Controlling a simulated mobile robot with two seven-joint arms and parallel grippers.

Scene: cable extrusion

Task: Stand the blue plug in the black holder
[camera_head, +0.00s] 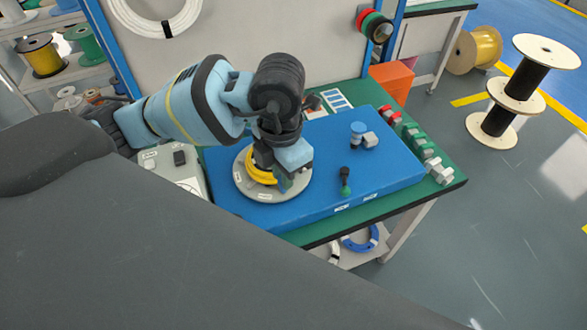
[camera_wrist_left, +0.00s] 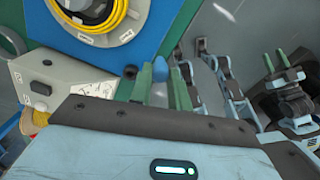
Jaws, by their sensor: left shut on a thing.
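The plug is hard to make out in the head view.
A blue round post (camera_head: 357,129) stands beside a grey block (camera_head: 370,139) on the board. Red, green and grey connectors (camera_head: 430,160) line the table's right edge. A grey box (camera_head: 172,165) is at the left. The board's front right is clear.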

